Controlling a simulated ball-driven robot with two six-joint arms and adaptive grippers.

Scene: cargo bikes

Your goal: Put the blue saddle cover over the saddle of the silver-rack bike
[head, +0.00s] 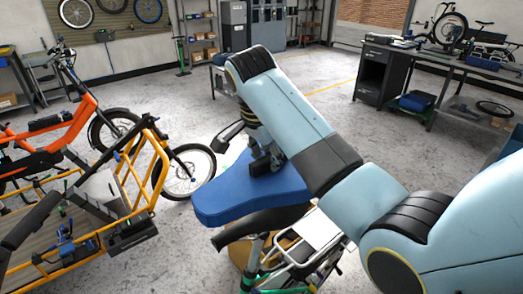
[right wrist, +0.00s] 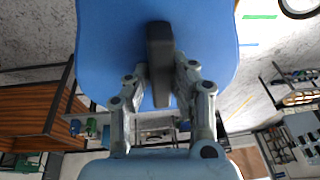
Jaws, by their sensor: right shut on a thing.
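The blue saddle cover (head: 235,195) hangs level in my right gripper (head: 263,163), just above the black saddle (head: 255,222) of the bike with the silver rack (head: 320,232). Whether cover and saddle touch, I cannot tell. In the right wrist view the cover (right wrist: 212,35) fills the upper middle. My right gripper (right wrist: 160,85) is shut on a dark upright tab (right wrist: 160,45) on the cover. The cover and my right arm hide much of the saddle and the bike. My left gripper is not in view.
A workbench (head: 375,70) stands at the back right, with shelves (head: 200,50) at the back. The floor between is mostly clear.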

